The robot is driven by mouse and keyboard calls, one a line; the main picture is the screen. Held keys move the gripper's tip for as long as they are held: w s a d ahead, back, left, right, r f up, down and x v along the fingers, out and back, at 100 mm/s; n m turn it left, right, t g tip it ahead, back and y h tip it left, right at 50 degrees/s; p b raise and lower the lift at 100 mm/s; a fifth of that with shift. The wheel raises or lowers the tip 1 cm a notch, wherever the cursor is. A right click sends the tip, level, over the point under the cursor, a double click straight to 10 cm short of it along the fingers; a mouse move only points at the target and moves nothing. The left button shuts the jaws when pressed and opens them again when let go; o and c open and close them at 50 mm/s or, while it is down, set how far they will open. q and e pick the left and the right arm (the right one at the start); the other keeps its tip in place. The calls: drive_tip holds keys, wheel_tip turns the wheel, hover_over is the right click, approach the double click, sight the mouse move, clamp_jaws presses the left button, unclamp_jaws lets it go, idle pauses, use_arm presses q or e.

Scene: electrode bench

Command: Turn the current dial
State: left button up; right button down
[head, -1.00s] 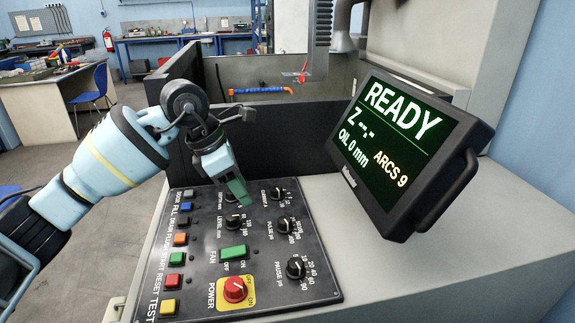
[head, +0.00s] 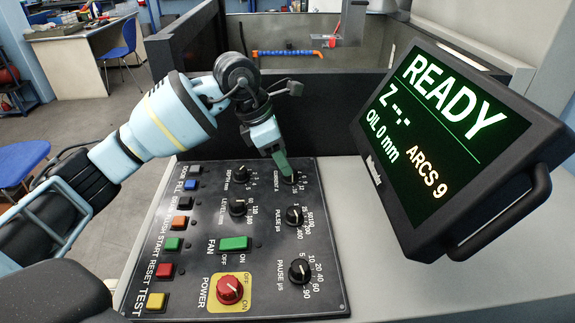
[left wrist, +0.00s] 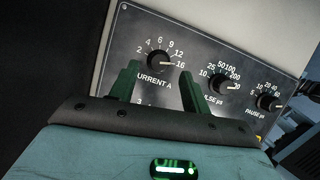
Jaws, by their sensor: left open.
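The current dial (head: 289,178) is a small black knob at the top right of the dark control panel (head: 200,270), partly hidden by my left gripper (head: 283,166). In the left wrist view the current dial (left wrist: 158,61) shows between and beyond the two green fingers of my left gripper (left wrist: 160,85). Its white mark points right, near the 16. The fingers are apart with nothing between their tips; whether they touch the dial cannot be told. My right gripper is not in view.
The pulse dial (head: 294,215) and pause dial (head: 299,271) sit below on the panel. The depth dial (head: 241,174) is to the left. A red power knob (head: 229,290) is at the front. A screen reading READY (head: 440,140) stands to the right.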

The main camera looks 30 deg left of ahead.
use_arm(q)
drive_tip(key=shift+x, duration=1.75)
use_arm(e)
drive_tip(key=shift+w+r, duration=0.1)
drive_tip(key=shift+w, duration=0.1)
use_arm(q)
drive_tip(key=c, duration=1)
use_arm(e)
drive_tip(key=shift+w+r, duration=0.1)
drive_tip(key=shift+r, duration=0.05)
